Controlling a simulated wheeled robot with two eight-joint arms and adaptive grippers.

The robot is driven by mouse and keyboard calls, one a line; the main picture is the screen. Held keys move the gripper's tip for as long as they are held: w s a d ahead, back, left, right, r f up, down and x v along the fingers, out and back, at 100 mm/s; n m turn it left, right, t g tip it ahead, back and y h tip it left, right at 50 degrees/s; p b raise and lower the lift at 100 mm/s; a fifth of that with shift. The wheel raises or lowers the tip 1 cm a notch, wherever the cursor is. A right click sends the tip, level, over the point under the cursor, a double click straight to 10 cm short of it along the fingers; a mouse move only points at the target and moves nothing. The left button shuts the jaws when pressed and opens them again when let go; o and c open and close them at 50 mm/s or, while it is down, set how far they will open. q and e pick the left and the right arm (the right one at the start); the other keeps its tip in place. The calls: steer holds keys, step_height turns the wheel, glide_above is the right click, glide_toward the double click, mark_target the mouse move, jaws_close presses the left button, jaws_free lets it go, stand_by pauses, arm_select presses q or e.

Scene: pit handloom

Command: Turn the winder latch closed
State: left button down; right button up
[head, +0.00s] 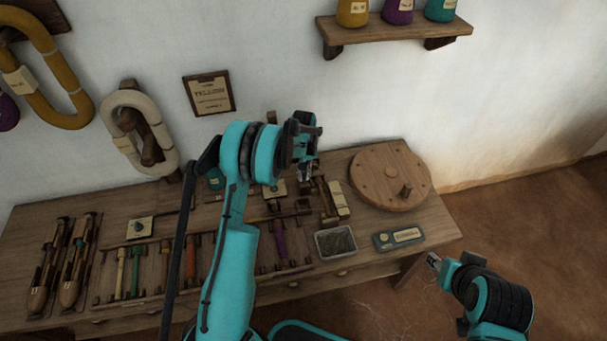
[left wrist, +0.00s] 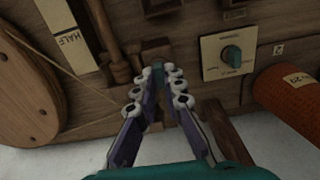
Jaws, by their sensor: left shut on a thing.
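My left gripper (head: 307,172) reaches down to the back of the wooden bench, left of the round wooden disc. In the left wrist view its two fingers (left wrist: 158,80) come together at a small teal piece (left wrist: 158,69) in front of a brown wooden block (left wrist: 155,49). This teal piece seems to be the winder latch; it is held between the fingertips and mostly hidden, so its angle cannot be told. A cream plate (left wrist: 228,54) with a teal knob is beside the gripper, apart from it. My right gripper (head: 434,262) hangs off the bench's front right; its jaw opening is unclear.
The round disc with a peg (head: 390,174) stands on the bench's right end. A metal tray (head: 335,242) and a teal device (head: 398,238) lie at the front. Coloured tools and shuttles (head: 68,268) fill the left. An orange cylinder (left wrist: 290,98) lies near the left gripper.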

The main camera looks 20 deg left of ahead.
arm_select(q)
steer(key=m, duration=0.9)
steer(key=shift+m+b, duration=0.3)
steer(key=shift+b, duration=0.05)
steer(key=m, duration=0.4)
steer(key=shift+m, duration=2)
steer(key=c, duration=1.6)
jaws_free()
